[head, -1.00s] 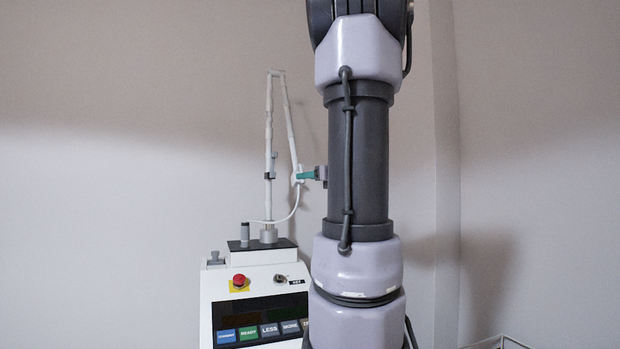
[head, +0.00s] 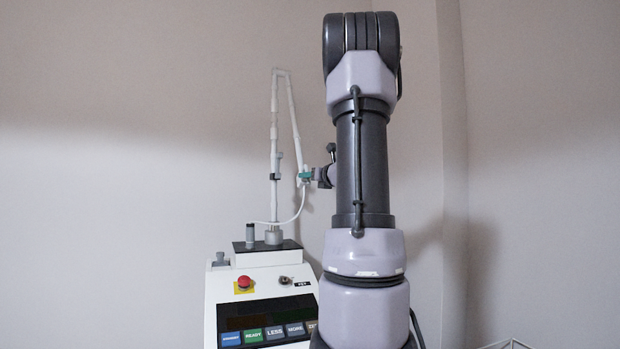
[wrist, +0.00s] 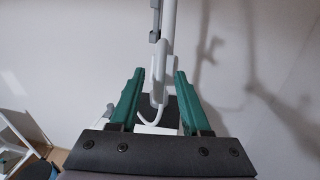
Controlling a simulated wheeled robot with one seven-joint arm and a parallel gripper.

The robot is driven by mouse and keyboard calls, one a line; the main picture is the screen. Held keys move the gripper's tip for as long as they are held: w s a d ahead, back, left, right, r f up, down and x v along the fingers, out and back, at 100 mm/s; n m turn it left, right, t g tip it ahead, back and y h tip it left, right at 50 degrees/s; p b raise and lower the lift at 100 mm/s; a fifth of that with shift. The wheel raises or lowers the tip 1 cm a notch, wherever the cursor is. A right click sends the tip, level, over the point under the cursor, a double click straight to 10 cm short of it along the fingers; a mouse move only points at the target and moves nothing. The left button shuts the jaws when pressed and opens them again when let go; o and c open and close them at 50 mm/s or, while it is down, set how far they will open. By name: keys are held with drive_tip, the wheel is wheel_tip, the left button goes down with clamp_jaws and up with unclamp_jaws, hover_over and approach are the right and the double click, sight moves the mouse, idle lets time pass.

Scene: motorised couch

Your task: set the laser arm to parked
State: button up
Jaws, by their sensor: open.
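The white jointed laser arm (head: 274,130) rises from the top of the laser machine (head: 226,278), bends at a peak and comes down on the right to its free end. A thin white cable curves back from that end to the machine. A small dark clip (head: 276,177) sits on the upright section. My gripper (head: 305,176), with green fingers, is at the lower end of the descending section. In the wrist view my gripper (wrist: 158,75) is open, with the arm's white end (wrist: 159,95) between its fingers. I cannot tell whether either finger touches it.
The machine's front has a red button (head: 244,282), a key switch (head: 286,280) and a row of coloured buttons (head: 275,332). A white wire-frame rack (head: 508,343) shows at bottom right. Plain walls stand behind; my own arm blocks the view right of the machine.

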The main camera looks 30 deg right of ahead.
clamp_jaws()
idle(1.5)
